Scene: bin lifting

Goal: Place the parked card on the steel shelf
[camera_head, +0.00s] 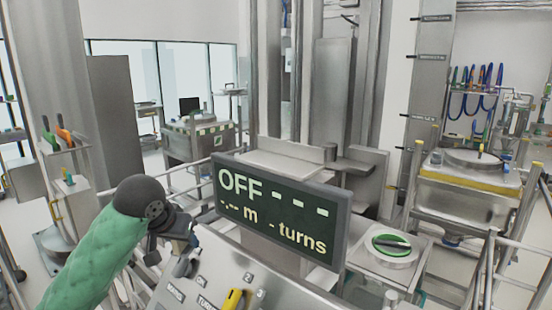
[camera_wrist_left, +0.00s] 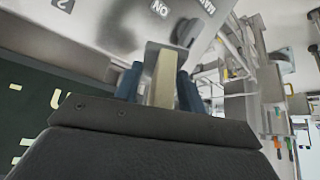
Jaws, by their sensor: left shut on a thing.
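My left gripper (camera_head: 186,250) is over the sloped control panel (camera_head: 215,277), left of the dark display. In the left wrist view its two blue fingers (camera_wrist_left: 160,85) are shut on a pale, cream, flat-looking piece (camera_wrist_left: 163,78), seen nearly edge-on. This looks like the card, but no writing on it is visible. In the head view the held piece is too small to make out. A steel ledge (camera_head: 285,167) lies behind the display; I cannot tell whether it is the steel shelf. My right gripper is not in view.
The display (camera_head: 282,210) reads OFF and stands close right of my gripper. A yellow handle (camera_head: 233,299) and labelled knobs are on the panel. Metal railings (camera_head: 492,255) and a round green-ringed lid (camera_head: 391,246) are to the right. A rack with coloured handles (camera_head: 62,150) stands left.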

